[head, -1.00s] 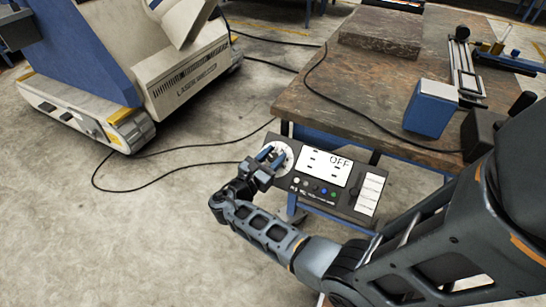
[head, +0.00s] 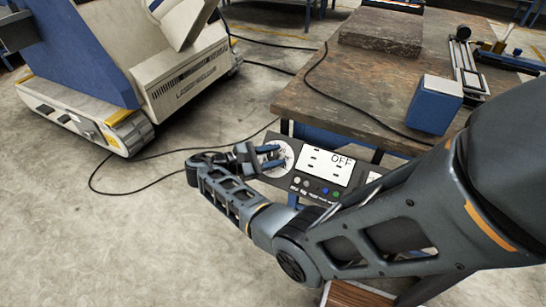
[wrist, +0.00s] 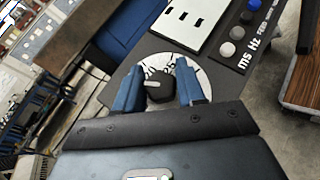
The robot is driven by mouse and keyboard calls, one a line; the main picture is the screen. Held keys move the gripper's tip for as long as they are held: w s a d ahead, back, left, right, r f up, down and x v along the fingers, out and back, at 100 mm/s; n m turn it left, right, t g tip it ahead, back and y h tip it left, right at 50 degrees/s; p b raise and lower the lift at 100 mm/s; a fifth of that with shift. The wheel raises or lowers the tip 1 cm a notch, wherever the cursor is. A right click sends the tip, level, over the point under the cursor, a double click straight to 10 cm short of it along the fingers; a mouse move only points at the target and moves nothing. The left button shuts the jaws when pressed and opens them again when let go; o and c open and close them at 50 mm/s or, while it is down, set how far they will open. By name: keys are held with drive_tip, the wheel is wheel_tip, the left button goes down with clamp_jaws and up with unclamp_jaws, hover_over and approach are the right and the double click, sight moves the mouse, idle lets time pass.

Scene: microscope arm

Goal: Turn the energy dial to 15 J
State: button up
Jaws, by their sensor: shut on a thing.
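The energy dial is a black knob (wrist: 160,92) with a pale pointer, on a round white scale (wrist: 156,64) with dark markings. My gripper (wrist: 158,88) has its two blue fingers on either side of the knob, shut on it. The scale's numbers are partly hidden and too small to read. In the head view the white scale (head: 285,152) is at the left end of the dark control panel (head: 262,172), partly covered by my gripper (head: 270,158).
Small round buttons (head: 315,188) sit below the display. The panel is on the front of a brown-topped table (head: 330,98), with a blue box (head: 434,105) on top. A black cable (head: 345,110) crosses the tabletop. A large white and blue machine (head: 185,80) stands left on open floor.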

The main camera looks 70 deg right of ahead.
drive_tip(key=shift+m+g+y, duration=0.3)
drive_tip(key=o, duration=1)
drive_tip(key=shift+c, duration=0.2)
drive_tip(key=v, duration=0.8)
